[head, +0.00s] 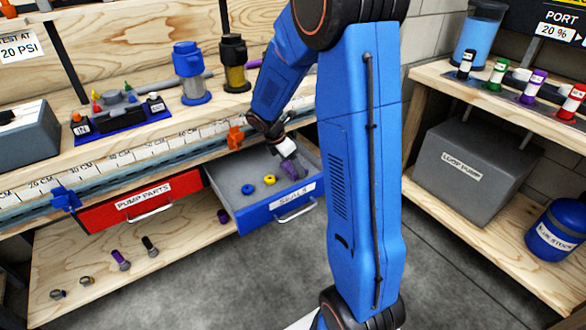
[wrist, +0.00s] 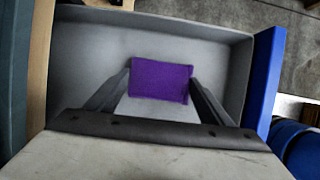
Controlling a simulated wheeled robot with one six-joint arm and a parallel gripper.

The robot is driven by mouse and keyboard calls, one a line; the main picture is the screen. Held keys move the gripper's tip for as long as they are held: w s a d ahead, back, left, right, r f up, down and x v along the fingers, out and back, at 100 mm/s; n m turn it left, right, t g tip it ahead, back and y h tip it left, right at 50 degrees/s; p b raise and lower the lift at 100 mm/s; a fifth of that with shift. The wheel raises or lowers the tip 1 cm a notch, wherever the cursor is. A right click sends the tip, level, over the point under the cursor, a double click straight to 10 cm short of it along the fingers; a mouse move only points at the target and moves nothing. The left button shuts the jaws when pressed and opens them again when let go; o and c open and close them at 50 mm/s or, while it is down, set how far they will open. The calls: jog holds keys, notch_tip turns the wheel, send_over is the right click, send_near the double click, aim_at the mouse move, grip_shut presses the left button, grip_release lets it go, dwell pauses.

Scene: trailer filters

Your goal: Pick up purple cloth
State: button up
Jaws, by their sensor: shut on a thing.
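The purple cloth (wrist: 161,80) shows in the wrist view as a small flat rectangle between the two fingers. My gripper (wrist: 160,88) is shut on it, one finger at each side edge. In the head view my gripper (head: 286,150) reaches down into the open drawer labelled SEALS (head: 236,216), and the cloth (head: 291,169) shows small at its tips. I cannot tell whether the cloth still touches the drawer floor.
A blue ring (head: 248,189) and a yellow ring (head: 269,180) lie in the drawer. The shut red PUMP PARTS drawer (head: 125,208) is to its left. An orange clamp (head: 236,138) sits on the rail above. A grey LOOP PUMP box (head: 478,165) stands on the right shelf.

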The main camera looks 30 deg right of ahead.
aim_at(291, 166)
notch_tip(291, 166, up, 10)
dwell(0.6)
jog(key=o, duration=0.4)
jog(key=c, duration=0.3)
jog(key=shift+r, duration=0.1)
